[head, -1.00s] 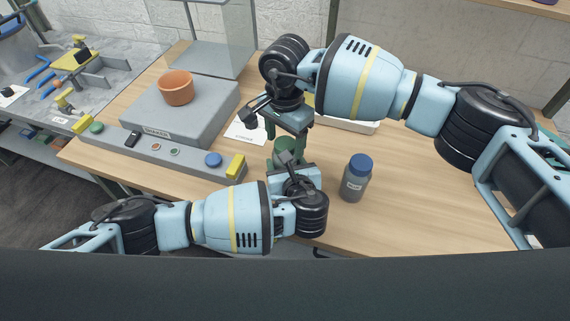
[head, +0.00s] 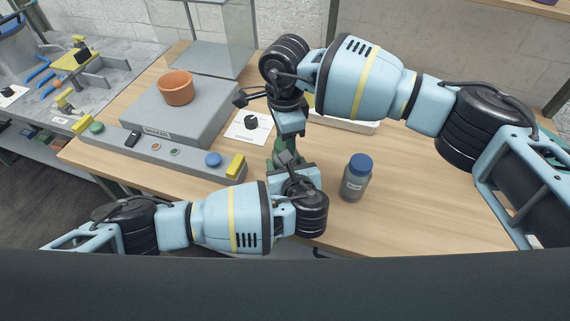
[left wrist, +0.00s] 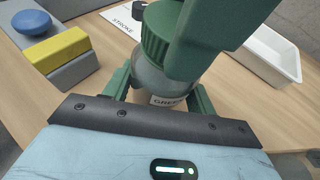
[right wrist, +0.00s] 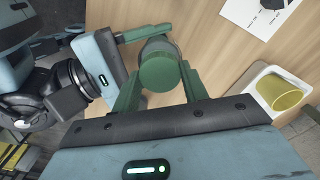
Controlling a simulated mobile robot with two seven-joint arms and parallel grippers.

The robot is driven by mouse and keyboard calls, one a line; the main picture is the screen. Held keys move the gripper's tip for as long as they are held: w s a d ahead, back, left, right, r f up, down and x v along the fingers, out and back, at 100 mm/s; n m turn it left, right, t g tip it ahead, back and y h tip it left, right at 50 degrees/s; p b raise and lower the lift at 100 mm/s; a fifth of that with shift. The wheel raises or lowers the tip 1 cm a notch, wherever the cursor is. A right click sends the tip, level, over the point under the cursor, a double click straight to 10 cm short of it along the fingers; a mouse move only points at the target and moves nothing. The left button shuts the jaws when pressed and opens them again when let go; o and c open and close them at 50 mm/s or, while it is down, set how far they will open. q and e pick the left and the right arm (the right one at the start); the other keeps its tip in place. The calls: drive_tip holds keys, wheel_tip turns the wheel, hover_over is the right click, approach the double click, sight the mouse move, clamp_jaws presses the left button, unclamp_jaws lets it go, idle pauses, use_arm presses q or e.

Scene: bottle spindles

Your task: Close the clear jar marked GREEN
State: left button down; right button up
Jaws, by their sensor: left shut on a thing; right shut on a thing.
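The clear jar (left wrist: 166,84) with a label reading "GREE…" stands upright in the left wrist view, partly hidden. A ribbed green lid (left wrist: 158,34) sits on its top; I cannot tell how tight it is. My left gripper (head: 288,166) is shut around the jar's body. My right gripper (head: 287,147) comes from above and is shut on the lid. In the right wrist view the lid (right wrist: 159,70) lies between the right gripper's green fingers. Most of the jar is hidden by the grippers in the head view.
A grey jar with a blue cap (head: 357,178) stands just right of the grippers. A shaker (head: 180,117) with an orange pot (head: 176,88) and a control panel with buttons stands left. A white tray (right wrist: 298,84) with a yellow item and a card with a black knob (head: 251,122) lie behind.

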drive_tip(key=m, duration=1.1)
drive_tip(key=o, duration=1.2)
drive_tip(key=shift+c, duration=0.2)
wheel_tip(320, 180, up, 12)
